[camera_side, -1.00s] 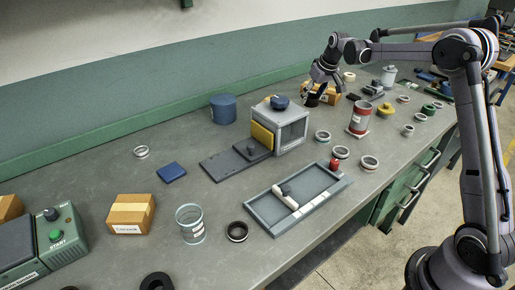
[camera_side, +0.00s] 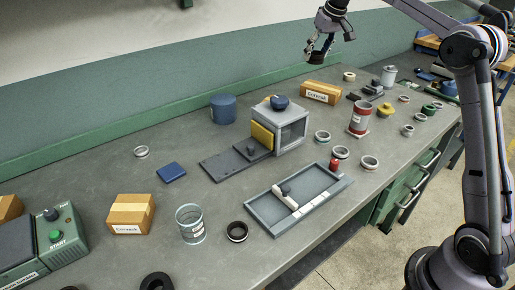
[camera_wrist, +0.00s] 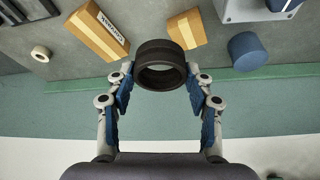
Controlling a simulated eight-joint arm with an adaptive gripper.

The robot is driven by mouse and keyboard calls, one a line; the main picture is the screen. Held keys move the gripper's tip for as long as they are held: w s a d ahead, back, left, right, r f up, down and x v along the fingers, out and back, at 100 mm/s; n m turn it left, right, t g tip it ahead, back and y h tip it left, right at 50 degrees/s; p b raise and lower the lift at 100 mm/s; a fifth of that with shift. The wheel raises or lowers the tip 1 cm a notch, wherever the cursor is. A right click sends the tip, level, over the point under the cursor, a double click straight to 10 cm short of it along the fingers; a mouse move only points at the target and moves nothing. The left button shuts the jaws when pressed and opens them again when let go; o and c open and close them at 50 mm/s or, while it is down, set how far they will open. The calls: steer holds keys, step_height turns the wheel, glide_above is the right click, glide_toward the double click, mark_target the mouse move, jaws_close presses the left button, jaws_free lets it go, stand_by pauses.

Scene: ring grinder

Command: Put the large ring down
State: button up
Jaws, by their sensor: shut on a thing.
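My gripper (camera_side: 320,45) is raised well above the back of the bench in the side view, in front of the green wall band. It is shut on a thick dark ring, the large ring (camera_wrist: 160,78), which sits between the two blue-padded fingertips in the wrist view. The ring's opening shows in the wrist view. In the side view the ring (camera_side: 314,57) is small and dark at the fingertips, clear of the bench and touching nothing below.
A labelled cardboard box (camera_side: 321,92) stands on the bench below my gripper. A grey housing (camera_side: 290,130), a blue cylinder (camera_side: 223,108) and a red can (camera_side: 360,118) stand nearby. Several smaller rings lie toward the right. Bare bench lies at the left back.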

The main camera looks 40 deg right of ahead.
steer(key=s+a+n+y, duration=0.1)
steer(key=s+a+n, duration=0.15)
steer(key=a, duration=0.95)
steer(key=s+a+n+y, duration=0.15)
steer(key=s+a, duration=0.25)
steer(key=a, duration=0.9)
steer(key=s+a+n, duration=0.3)
steer(key=s+a, duration=0.1)
steer(key=a, duration=0.8)
step_height(320, 180, down, 11)
steer(key=a+f, duration=0.2)
steer(key=a, duration=0.2)
steer(key=a+f, duration=0.2)
steer(key=a, duration=0.2)
steer(key=a+f, duration=0.3)
steer(key=a, duration=0.1)
steer(key=shift+w, duration=0.25)
steer(key=shift+a+f, duration=0.15)
steer(key=shift+f, duration=1.95)
steer(key=shift+f, duration=0.15)
steer(key=o, duration=1.3)
